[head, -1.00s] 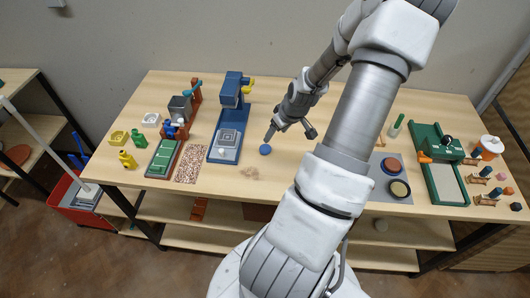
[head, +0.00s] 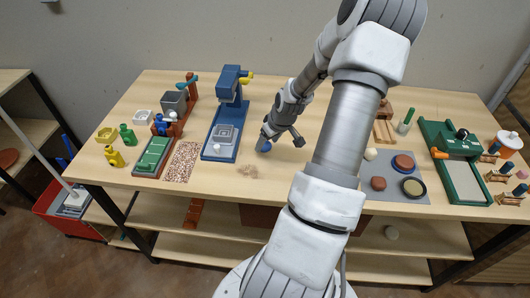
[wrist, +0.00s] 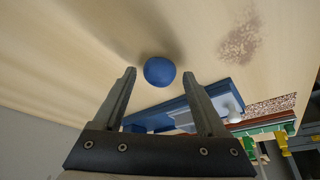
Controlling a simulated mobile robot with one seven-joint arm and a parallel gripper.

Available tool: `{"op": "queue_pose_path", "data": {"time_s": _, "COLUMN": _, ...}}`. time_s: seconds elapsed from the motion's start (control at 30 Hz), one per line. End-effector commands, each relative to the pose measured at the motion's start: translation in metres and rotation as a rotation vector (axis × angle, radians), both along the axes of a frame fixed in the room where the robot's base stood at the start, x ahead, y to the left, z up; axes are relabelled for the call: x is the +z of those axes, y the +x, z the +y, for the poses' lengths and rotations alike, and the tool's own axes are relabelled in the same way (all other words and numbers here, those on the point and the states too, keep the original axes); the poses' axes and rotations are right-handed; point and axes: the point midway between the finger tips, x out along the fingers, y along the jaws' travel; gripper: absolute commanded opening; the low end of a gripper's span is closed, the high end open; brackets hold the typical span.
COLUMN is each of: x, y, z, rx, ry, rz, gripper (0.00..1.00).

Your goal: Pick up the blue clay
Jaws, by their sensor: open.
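The blue clay (wrist: 160,71) is a small round ball on the light wooden table. In the wrist view it sits just beyond and between my two fingertips, apart from both. My gripper (wrist: 160,77) is open and empty there. In the head view my gripper (head: 279,141) is low over the middle of the table, right at the blue clay (head: 263,146), which is partly hidden behind a finger.
A blue press (head: 220,141) stands left of the clay, with a speckled mat (head: 183,162) beyond it. A brown stain (head: 247,170) marks the table nearby. A grey mat (head: 395,197) with round pieces and a green roller machine (head: 457,165) are to the right. The front middle is clear.

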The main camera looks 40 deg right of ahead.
Motion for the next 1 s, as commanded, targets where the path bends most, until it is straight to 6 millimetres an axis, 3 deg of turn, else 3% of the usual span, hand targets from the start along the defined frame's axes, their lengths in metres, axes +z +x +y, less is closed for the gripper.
{"op": "queue_pose_path", "data": {"time_s": 0.2, "x": -0.0149, "y": 0.0057, "z": -0.0007, "rx": 0.001, "ry": 0.000, "rz": 0.000, "gripper": 0.74}}
{"op": "queue_pose_path", "data": {"time_s": 0.57, "x": -0.0156, "y": 0.0067, "z": -0.0008, "rx": 0.001, "ry": 0.000, "rz": 0.000, "gripper": 0.74}}
{"op": "queue_pose_path", "data": {"time_s": 0.9, "x": -0.0156, "y": 0.0067, "z": -0.0008, "rx": 0.001, "ry": 0.000, "rz": 0.000, "gripper": 0.44}}
{"op": "queue_pose_path", "data": {"time_s": 1.0, "x": -0.0156, "y": 0.0067, "z": -0.0008, "rx": 0.001, "ry": 0.000, "rz": 0.000, "gripper": 0.41}}
